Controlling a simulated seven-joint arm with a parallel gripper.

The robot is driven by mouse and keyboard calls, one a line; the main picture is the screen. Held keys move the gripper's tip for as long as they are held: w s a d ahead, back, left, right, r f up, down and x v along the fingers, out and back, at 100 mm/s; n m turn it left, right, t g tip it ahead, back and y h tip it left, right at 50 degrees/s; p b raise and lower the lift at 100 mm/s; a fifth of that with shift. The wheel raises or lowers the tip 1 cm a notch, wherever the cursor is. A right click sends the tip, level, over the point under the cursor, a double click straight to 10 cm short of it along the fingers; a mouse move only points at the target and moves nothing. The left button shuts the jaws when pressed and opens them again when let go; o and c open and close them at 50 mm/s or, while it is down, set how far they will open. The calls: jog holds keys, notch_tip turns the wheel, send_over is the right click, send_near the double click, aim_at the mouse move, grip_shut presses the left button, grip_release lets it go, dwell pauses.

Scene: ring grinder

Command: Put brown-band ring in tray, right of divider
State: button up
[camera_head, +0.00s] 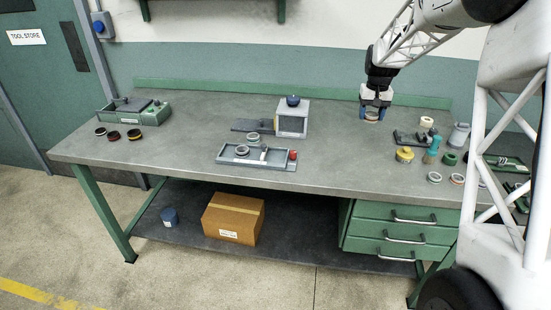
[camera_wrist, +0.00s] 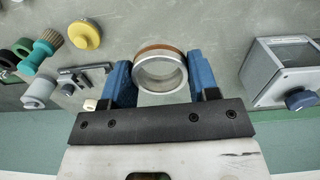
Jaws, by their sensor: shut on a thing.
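My gripper (camera_head: 375,103) is above the back right part of the bench. It is shut on a silver ring with a brown band (camera_wrist: 158,49). In the wrist view the ring sits between the blue fingers (camera_wrist: 160,76), its brown band on the edge away from the palm. In the head view the ring (camera_head: 372,118) shows just below the fingertips; whether it touches the bench is unclear. The grey tray (camera_head: 228,160) lies at the bench's front middle, to the left of my gripper. A ring (camera_head: 242,150) is in its left part, and a pale piece (camera_head: 264,154) stands near its middle.
A grey box with a blue knob (camera_head: 293,118) stands behind the tray; it also shows in the wrist view (camera_wrist: 280,72). Another ring (camera_head: 253,137) is just behind the tray. A red knob (camera_head: 293,155) is at its right end. Yellow (camera_head: 405,155) and teal items stand right.

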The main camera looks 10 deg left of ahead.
jog(key=s+a+f+n, duration=0.3)
jog(key=s+a+n, duration=0.2)
jog(key=a, duration=0.3)
jog(key=s+a+f+n, duration=0.4)
jog(key=s+a, duration=0.3)
jog(key=a, duration=0.2)
jog(key=s+a+f+n, duration=0.4)
jog(key=s+a+n, duration=0.3)
jog(key=a, duration=0.2)
jog(key=shift+f, duration=0.25)
send_over(276, 157)
jog(key=shift+s+f, duration=0.1)
jog(key=shift+f, duration=0.65)
jog(key=shift+f, duration=1.75)
jog(key=shift+f, duration=0.1)
